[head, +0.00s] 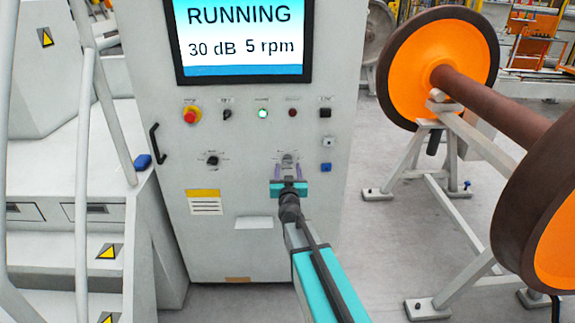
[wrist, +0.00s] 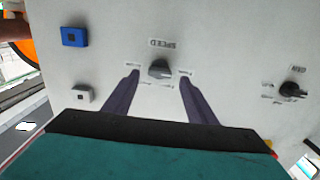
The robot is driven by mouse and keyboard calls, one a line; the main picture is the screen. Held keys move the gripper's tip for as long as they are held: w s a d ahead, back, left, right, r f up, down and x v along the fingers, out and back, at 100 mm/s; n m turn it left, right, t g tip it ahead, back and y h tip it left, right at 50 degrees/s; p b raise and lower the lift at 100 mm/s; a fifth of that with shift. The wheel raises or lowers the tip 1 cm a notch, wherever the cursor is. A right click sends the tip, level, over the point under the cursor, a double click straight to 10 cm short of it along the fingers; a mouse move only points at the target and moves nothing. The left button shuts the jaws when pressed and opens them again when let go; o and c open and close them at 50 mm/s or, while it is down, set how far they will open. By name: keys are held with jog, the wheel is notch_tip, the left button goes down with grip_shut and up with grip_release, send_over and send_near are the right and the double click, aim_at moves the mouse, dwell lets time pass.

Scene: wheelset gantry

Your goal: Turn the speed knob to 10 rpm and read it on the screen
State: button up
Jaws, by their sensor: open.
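In the wrist view my gripper (wrist: 160,82) is open, with one dark finger on each side of the knob and a gap on both sides. In the head view my gripper (head: 289,172) is at the panel and mostly hides the knob. The screen (head: 245,38) reads RUNNING, 30 dB and 5 rpm.
Another dark knob (head: 212,159) is to the left. A red emergency button (head: 190,115), a lit green lamp (head: 263,114) and a blue button (head: 326,168) are on the panel. Steps (head: 100,250) stand left; an orange wheelset (head: 415,75) on a stand is right.

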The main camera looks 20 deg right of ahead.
aim_at(288, 163)
jog(key=shift+x, duration=1.9)
jog(key=c, duration=1.1)
